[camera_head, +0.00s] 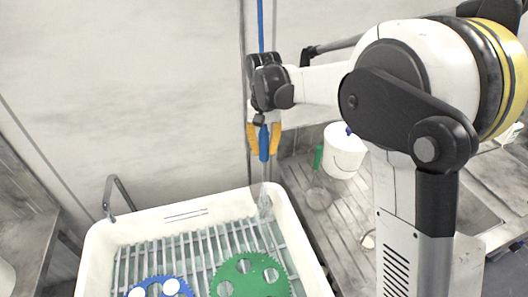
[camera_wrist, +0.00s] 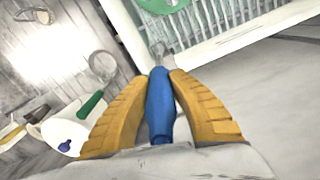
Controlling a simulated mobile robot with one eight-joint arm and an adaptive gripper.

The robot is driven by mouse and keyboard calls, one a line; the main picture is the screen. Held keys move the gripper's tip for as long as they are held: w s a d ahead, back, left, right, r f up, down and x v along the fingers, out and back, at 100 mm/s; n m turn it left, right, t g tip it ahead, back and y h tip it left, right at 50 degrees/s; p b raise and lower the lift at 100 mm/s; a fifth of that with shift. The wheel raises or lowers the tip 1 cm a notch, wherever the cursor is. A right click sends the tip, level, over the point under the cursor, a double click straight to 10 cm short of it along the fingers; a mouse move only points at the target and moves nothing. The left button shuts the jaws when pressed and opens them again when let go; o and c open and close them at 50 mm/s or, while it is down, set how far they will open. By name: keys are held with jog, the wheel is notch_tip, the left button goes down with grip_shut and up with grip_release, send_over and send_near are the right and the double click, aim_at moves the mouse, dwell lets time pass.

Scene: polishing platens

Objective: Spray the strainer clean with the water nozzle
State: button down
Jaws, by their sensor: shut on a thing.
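My gripper (camera_head: 264,138) is shut on the blue water nozzle (camera_head: 264,146), which points down above the right back rim of the white basin. A pale streak below the nozzle tip looks like water falling at the basin's edge. In the wrist view the yellow fingers (camera_wrist: 160,82) clasp the blue nozzle (camera_wrist: 160,108) from both sides. The strainer (camera_head: 318,198), a round mesh with a green handle, lies on the slatted board right of the basin, apart from the nozzle. It also shows in the wrist view (camera_wrist: 102,66), left of the fingers.
The white basin (camera_head: 97,250) has a slatted rack, with a green toothed disc (camera_head: 250,284) and a blue one (camera_head: 150,287) in it. A white bucket (camera_head: 345,158) stands behind the strainer. A metal tap (camera_head: 108,196) is at the basin's back left. A blue hose (camera_head: 261,25) rises above my gripper.

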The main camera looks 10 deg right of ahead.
aim_at(263, 129)
notch_tip(263, 129, up, 12)
jog(key=p, duration=0.7)
jog(key=shift+r+p, duration=0.25)
jog(key=shift+p, duration=0.05)
jog(key=shift+w, duration=0.1)
jog(key=shift+w+a+f, duration=0.1)
jog(key=shift+w, duration=0.25)
jog(key=w+d, duration=0.2)
jog(key=d, duration=1.1)
jog(key=w+d, duration=0.3)
jog(key=d, duration=1.1)
jog(key=shift+w+p, duration=0.2)
jog(key=shift+p, duration=0.25)
jog(key=shift+d, duration=0.1)
